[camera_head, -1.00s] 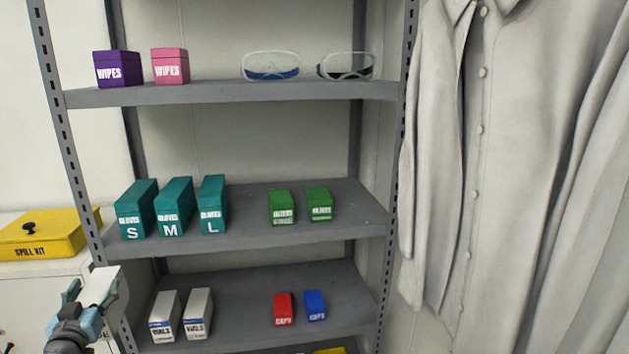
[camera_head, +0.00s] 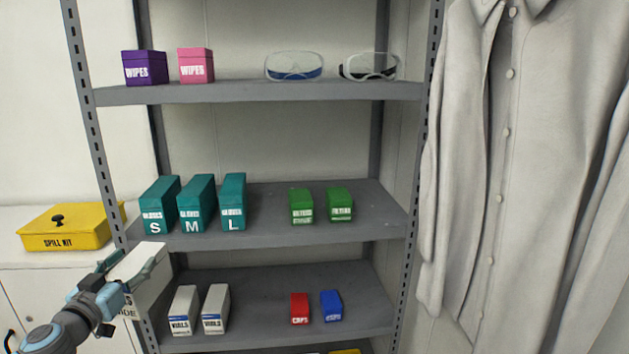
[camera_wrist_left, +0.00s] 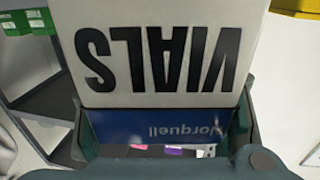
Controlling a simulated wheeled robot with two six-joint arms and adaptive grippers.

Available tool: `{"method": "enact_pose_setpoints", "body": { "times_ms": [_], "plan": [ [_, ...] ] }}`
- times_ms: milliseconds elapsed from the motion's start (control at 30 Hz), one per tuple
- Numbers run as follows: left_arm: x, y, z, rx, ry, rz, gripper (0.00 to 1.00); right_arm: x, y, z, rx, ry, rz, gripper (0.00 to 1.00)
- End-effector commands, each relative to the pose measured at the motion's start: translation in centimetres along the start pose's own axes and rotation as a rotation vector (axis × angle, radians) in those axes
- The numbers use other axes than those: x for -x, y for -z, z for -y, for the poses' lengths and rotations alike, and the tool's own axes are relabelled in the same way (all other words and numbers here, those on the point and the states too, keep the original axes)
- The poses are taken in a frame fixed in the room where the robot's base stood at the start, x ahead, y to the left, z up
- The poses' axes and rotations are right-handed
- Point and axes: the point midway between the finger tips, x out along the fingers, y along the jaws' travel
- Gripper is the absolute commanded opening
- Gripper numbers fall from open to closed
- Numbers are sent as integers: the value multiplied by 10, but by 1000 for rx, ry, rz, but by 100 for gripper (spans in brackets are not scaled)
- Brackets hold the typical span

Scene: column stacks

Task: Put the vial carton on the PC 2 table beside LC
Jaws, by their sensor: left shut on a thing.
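My left gripper (camera_head: 125,270) comes in from the lower left in the head view and is shut on a white vial carton (camera_head: 140,262), held in front of the shelf's left post. In the left wrist view the carton (camera_wrist_left: 165,50) fills the space between the fingers, with black VIALS lettering upside down and a blue Norquell band. Two more vial cartons (camera_head: 184,310) (camera_head: 215,309) stand side by side on the lower shelf. My right gripper is not in view. The PC 2 table and LC are not seen in the head view.
A grey shelf unit (camera_head: 260,92) holds wipes boxes, goggles, teal glove boxes, green boxes, and red and blue caps boxes. A yellow spill kit (camera_head: 66,228) sits on a white cabinet at the left. A pale lab coat (camera_head: 530,150) hangs at the right.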

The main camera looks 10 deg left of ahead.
Motion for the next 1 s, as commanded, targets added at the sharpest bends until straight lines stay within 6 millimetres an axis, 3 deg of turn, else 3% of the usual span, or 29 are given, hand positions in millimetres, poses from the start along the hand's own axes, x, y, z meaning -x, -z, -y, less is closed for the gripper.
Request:
{"method": "enact_pose_setpoints", "body": {
  "times_ms": [300,600,800,1000],
  "plan": [
    [50,-4,-123,-6,-367,3,13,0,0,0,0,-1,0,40],
    [120,-3,-218,-3,-672,2,13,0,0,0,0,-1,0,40],
    [170,1,-266,0,-842,2,12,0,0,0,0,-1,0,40],
    [207,6,-294,0,-952,3,12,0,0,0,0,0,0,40]
  ]
}}
